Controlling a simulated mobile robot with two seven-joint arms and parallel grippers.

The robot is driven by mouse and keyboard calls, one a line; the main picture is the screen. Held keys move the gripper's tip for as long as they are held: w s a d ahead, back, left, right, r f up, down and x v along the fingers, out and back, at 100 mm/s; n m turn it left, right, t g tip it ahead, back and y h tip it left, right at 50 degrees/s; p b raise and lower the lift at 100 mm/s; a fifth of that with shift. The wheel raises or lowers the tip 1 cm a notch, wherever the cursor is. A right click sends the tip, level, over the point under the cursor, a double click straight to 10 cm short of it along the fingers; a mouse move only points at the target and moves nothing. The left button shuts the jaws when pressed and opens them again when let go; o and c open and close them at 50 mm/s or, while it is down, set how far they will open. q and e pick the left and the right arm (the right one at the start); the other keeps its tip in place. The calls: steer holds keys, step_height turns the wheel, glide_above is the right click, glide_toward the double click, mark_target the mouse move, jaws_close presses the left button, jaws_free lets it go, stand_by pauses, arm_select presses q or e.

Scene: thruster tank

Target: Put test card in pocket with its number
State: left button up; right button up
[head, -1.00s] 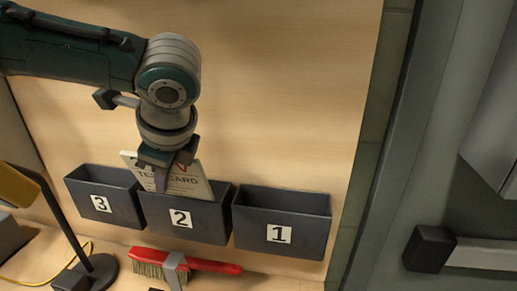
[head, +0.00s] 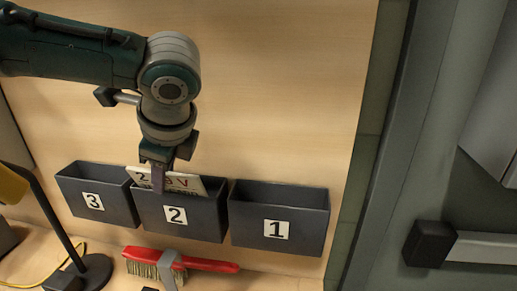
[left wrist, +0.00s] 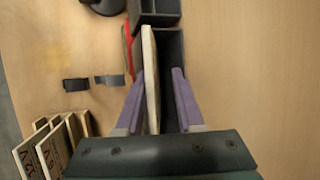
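The white test card (head: 190,184) stands in the pocket labelled 2 (head: 180,217), its lower part hidden inside. Its top edge shows a "2" at the left and a red "V". My left gripper (head: 158,180) is directly above this pocket, fingers pointing down around the card. In the left wrist view the card (left wrist: 151,75) is edge-on between the purple fingers (left wrist: 162,95). It lies close to the left finger, with a clear gap to the right finger, so the gripper looks open. My right gripper is not in view.
Pocket 3 (head: 95,201) and pocket 1 (head: 277,230) flank pocket 2 and look empty. A red brush (head: 200,264) lies below. A dark lamp stand (head: 80,262) is at lower left. Several other cards (left wrist: 45,145) stand at lower left in the left wrist view.

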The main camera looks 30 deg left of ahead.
arm_select(q)
steer(key=shift+o, duration=0.3)
steer(key=shift+s+a+f, duration=0.1)
steer(key=shift+s+f, duration=0.25)
steer(key=shift+f, duration=0.35)
steer(key=shift+r, duration=0.15)
steer(key=w+v, duration=0.1)
steer(key=v, duration=1)
steer(key=shift+a+r, duration=0.15)
steer(key=shift+a, duration=0.05)
